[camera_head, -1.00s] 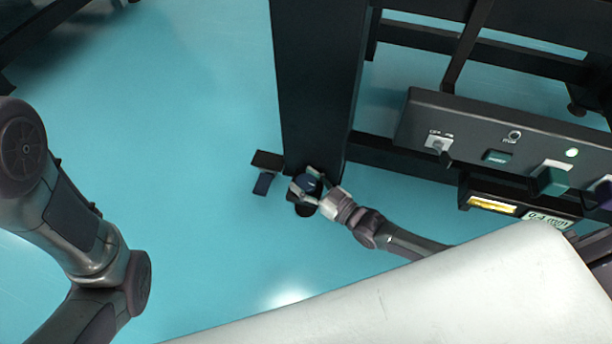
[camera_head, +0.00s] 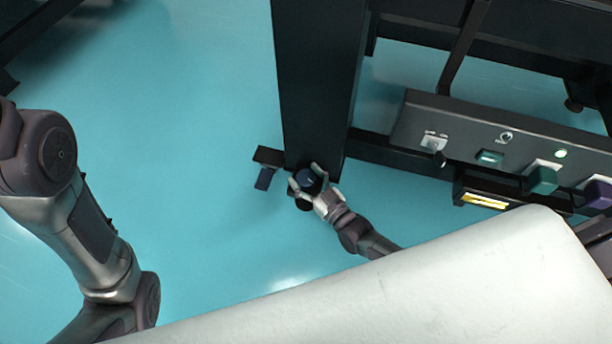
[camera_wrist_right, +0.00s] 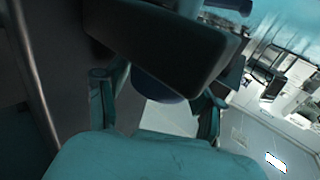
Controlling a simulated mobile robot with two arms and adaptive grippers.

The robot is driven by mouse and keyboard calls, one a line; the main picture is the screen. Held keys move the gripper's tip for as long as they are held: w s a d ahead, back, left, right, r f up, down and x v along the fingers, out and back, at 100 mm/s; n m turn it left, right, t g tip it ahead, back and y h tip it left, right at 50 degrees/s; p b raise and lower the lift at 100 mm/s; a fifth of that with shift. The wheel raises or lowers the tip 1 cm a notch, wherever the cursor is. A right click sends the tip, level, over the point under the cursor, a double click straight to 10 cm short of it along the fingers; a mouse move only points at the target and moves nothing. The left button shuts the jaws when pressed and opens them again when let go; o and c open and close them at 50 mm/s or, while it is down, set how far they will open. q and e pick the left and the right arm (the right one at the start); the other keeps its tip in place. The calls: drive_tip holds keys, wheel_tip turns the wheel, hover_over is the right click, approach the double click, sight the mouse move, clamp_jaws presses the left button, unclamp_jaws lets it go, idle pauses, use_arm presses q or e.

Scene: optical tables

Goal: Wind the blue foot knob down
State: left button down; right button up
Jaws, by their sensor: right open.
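The blue foot knob (camera_head: 309,181) is a dark blue round knob at the foot of the black table leg (camera_head: 318,90) in the head view. My right gripper (camera_head: 306,180) is open, with one finger on either side of the knob. In the right wrist view the gripper (camera_wrist_right: 158,105) also shows open, with a dark block above and a dark blue rounded part (camera_wrist_right: 157,88), likely the knob, between the fingers. Whether the fingers touch the knob I cannot tell. My left arm shows at the left of the head view; its gripper is out of the picture.
A small black pedal-like piece (camera_head: 267,163) stands on the floor left of the leg. A grey control panel (camera_head: 500,145) with a switch, a green knob (camera_head: 542,180) and a purple knob (camera_head: 598,193) is at the right.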

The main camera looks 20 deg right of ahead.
drive_tip(key=v, duration=1.2)
drive_tip(key=shift+s, duration=0.1)
